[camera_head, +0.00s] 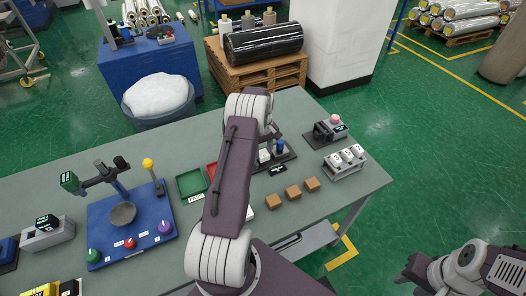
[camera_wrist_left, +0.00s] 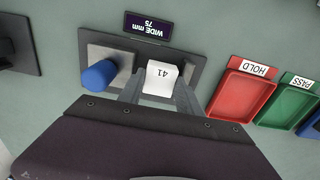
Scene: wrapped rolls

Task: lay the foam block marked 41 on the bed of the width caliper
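The white foam block marked 41 (camera_wrist_left: 162,82) is between the fingertips of my left gripper (camera_wrist_left: 161,88), which look closed on its sides. It is at the width caliper (camera_wrist_left: 204,50), over or on its dark bed; I cannot tell whether it touches the bed. The blue knob (camera_wrist_left: 98,75) stands beside it, and the display (camera_wrist_left: 160,28) reads WIDE mm 75. In the head view the caliper's blue knob (camera_head: 280,147) and the white block (camera_head: 264,156) show beyond my left arm, which hides the gripper. My right gripper (camera_head: 417,268) is off the table at lower right, its fingers unclear.
A red HOLD tray (camera_wrist_left: 241,90) and a green PASS tray (camera_wrist_left: 287,103) lie beside the caliper. Three brown blocks (camera_head: 293,193) and a rack of white blocks (camera_head: 345,161) are to its right. A blue instrument stand (camera_head: 132,226) occupies the left of the table.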

